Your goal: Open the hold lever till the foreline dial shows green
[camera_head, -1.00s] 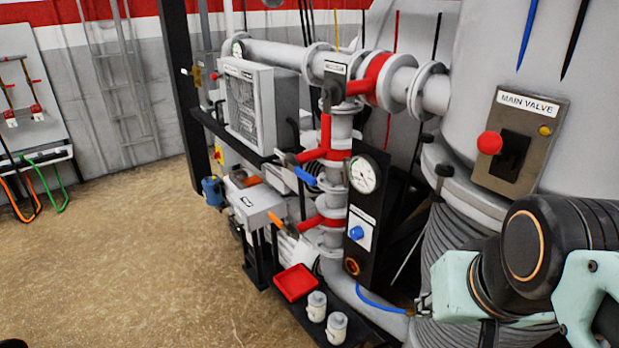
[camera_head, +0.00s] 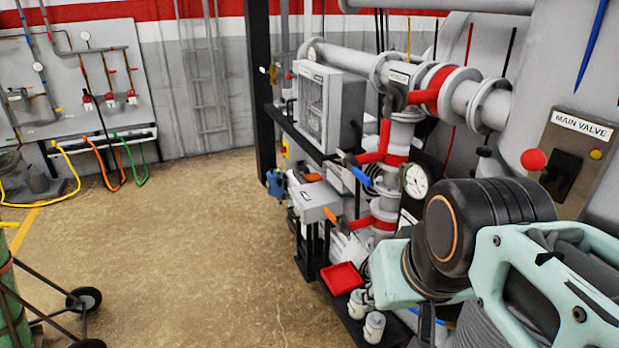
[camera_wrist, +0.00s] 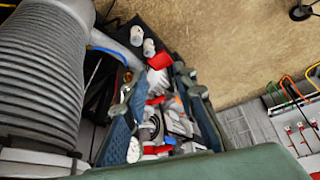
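A round white dial (camera_head: 416,180) stands beside the grey pipe stack in the head view, partly behind my arm; its reading is too small to tell. Several valve levers sit on the stack: a red handle (camera_head: 385,140), a blue handle (camera_head: 361,176) and an orange handle (camera_head: 327,230). No readable label shows which is the hold lever. My gripper (camera_wrist: 155,78) is open in the wrist view, its two fingers apart with nothing held. The pipes and valves show between and beyond the fingers. In the head view my arm hides the gripper.
The main valve panel (camera_head: 573,155) with a red knob is at the right. A red tray (camera_head: 342,278) and white canisters (camera_head: 374,327) stand low near my arm. A wheeled cart (camera_head: 72,300) is at lower left. The floor between is clear.

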